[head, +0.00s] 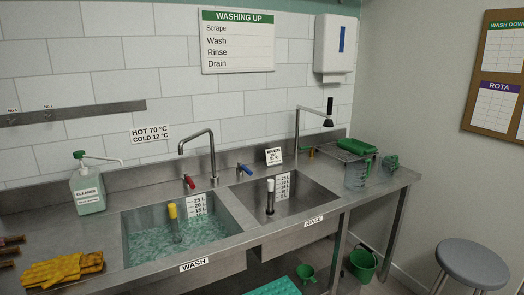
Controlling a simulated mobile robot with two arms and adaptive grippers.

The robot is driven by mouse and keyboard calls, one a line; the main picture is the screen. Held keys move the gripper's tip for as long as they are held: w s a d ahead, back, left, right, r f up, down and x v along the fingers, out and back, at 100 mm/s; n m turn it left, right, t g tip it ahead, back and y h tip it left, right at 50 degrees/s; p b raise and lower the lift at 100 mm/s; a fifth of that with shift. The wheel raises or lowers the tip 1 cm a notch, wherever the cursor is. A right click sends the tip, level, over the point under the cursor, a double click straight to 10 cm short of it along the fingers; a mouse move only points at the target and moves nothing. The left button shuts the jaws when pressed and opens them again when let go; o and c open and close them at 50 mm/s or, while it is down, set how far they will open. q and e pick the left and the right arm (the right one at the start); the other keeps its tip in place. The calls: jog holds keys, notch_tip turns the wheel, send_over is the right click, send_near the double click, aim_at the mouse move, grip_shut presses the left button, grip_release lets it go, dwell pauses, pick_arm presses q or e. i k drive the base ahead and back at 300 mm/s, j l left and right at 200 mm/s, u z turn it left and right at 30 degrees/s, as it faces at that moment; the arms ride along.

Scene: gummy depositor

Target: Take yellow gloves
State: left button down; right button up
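A pair of yellow gloves (62,269) lies on the steel counter at the lower left, left of the wash sink. The gloves seem to lie one over the other, with a darker edge under them at the right. Neither of my grippers shows in the head view, so nothing is seen touching the gloves.
The wash sink (232,237) holds bluish water and a yellow-topped standpipe (173,211). The rinse sink (322,200) looks empty of water. A cleaner bottle (87,190) stands behind the gloves. Brown-handled items (10,241) lie at the left edge. A stool (472,264) stands right.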

aim_at(45, 273)
jog(key=u, duration=1.4)
